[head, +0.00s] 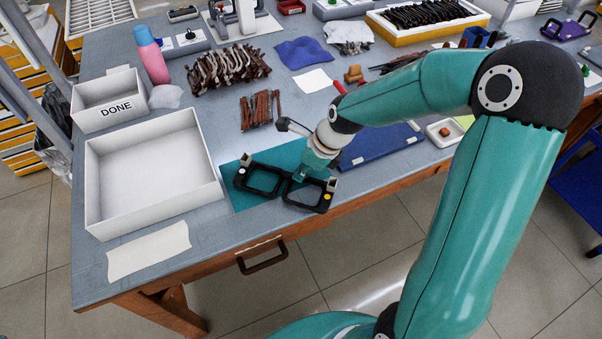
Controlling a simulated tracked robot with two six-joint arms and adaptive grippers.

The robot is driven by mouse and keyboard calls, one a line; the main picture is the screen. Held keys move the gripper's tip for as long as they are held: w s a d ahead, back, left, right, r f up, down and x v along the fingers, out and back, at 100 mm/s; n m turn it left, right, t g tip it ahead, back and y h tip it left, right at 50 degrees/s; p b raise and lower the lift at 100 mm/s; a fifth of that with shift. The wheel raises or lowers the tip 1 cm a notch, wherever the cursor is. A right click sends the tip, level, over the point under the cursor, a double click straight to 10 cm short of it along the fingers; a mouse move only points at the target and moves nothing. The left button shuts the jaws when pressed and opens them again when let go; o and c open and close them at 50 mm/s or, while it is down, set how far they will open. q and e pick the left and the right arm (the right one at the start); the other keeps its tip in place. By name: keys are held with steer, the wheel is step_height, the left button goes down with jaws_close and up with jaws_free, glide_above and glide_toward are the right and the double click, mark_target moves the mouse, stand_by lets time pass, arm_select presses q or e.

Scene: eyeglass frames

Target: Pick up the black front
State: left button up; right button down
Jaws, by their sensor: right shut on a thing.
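The black front (264,181), a dark eyeglass front with two lens openings, lies over the teal mat (240,201) near the table's front edge. My right gripper (300,176) comes down from above at the middle of the front, around its bridge, and is shut on it. The fingertips are small and partly hidden by the wrist. I cannot tell whether the front touches the mat or is slightly raised. My left gripper is not in view.
A large empty white tray (98,190) stands left of the mat, with a white box marked DONE (82,118) behind it. A blue pad (385,147) lies to the right. Brown temple pieces (262,108) lie behind. A paper sheet (148,250) lies front left.

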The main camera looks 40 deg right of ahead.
step_height(320, 180, up, 19)
steer(key=p, duration=0.2)
steer(key=shift+p, duration=0.4)
